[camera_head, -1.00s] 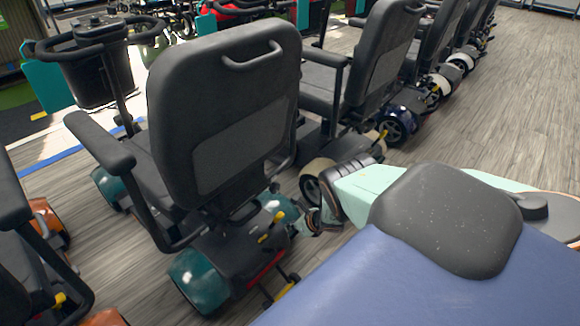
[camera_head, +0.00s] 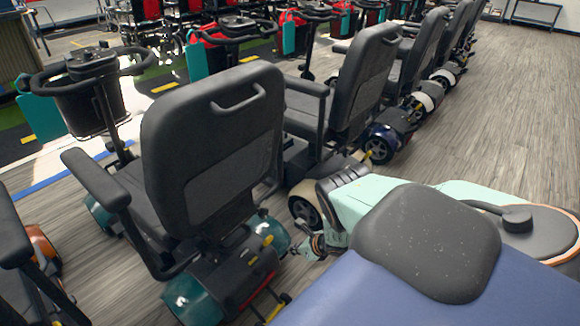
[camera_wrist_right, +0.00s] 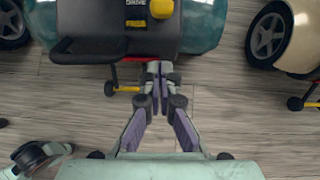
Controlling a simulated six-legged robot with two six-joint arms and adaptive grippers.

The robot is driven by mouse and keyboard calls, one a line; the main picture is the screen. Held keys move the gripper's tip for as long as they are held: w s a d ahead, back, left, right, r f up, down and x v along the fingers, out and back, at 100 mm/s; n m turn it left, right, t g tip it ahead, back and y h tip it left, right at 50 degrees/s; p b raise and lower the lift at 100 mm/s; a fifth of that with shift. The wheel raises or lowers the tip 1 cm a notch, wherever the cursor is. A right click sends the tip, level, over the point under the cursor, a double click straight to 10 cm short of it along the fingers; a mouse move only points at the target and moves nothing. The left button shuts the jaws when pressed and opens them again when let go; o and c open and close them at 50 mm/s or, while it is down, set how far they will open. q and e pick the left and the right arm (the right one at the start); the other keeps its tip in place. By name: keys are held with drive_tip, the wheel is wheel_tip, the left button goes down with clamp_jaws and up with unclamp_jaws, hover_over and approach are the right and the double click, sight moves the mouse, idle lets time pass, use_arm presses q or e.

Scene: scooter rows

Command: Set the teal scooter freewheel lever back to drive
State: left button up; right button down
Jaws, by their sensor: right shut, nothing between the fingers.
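The teal scooter (camera_head: 190,292) stands with its dark seat back toward me and teal rear fenders. Its yellow lever knob (camera_head: 268,240) is on the dark rear housing. In the right wrist view the yellow knob (camera_wrist_right: 161,8) is at the top edge, just right of the word DRIVE (camera_wrist_right: 136,3); the top of the picture cuts off the rest of the label. My right gripper (camera_wrist_right: 153,72) is shut and empty, below the knob in that view and apart from it. In the head view my right gripper (camera_head: 318,243) is right of the scooter's rear. My left gripper is not seen.
A cream-fendered scooter (camera_head: 305,205) stands close on the right, an orange-fendered one (camera_head: 42,248) on the left. Wooden floor (camera_head: 490,110) is open to the right.

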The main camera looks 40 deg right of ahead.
drive_tip(key=p+v, duration=0.1)
drive_tip(key=v, duration=0.1)
drive_tip(key=shift+s+r, duration=0.1)
drive_tip(key=shift+r, duration=0.15)
idle(0.5)
